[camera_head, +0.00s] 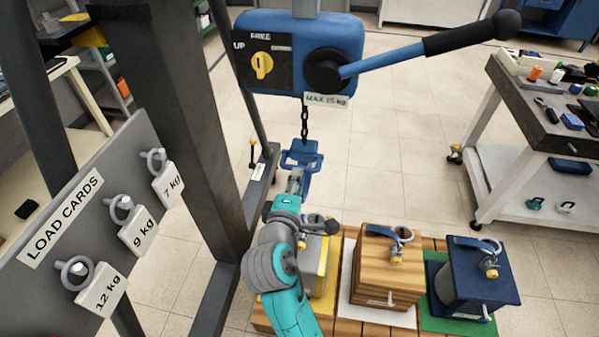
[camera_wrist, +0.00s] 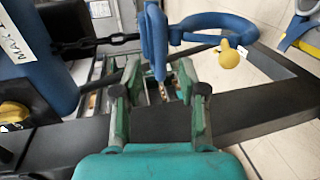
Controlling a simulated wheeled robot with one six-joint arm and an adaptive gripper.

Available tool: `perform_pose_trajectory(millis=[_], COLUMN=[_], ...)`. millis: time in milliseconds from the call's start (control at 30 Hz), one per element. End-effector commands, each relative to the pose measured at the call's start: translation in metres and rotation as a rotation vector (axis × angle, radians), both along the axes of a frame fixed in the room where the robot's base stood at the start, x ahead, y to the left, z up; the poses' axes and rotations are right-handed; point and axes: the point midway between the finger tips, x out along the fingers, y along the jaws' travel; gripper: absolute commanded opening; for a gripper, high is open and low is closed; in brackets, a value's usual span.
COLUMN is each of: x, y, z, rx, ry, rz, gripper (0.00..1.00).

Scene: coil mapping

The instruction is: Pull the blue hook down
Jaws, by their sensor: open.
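The blue hook (camera_head: 300,158) hangs on a dark chain (camera_head: 304,125) below the blue hoist (camera_head: 310,55). In the wrist view the hook (camera_wrist: 154,45) shows close up, with a curved blue arm and a yellow knob (camera_wrist: 229,55) to its right. My gripper (camera_head: 295,181) is just below the hook in the head view. In the wrist view my gripper (camera_wrist: 160,78) is open, its fingers on either side of the hook's lower end. I cannot tell whether they touch it. My arm hides part of the floor and the yellow load below.
A load-cards board (camera_head: 75,225) and dark posts stand at left. The hoist's lever (camera_head: 430,45) reaches right. A tool cart (camera_head: 535,150) is at right.

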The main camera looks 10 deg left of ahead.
Motion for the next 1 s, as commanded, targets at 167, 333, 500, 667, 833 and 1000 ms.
perform_pose_trajectory(millis=[167, 333, 500, 667, 833, 1000], x=[-0.032, -0.048, -0.054, -0.054, -0.053, -0.053], y=[0.002, 0.002, 0.002, 0.002, 0.002, 0.001], z=[0.007, 0.010, 0.011, 0.012, 0.012, 0.010], rx=[0.001, 0.000, 0.000, 0.000, 0.000, 0.001], ry=[0.000, -0.001, 0.000, 0.000, 0.000, 0.001], rz=[0.003, 0.001, 0.000, 0.000, 0.000, 0.000], gripper=[0.41, 0.41, 0.41, 0.41, 0.41, 0.41])
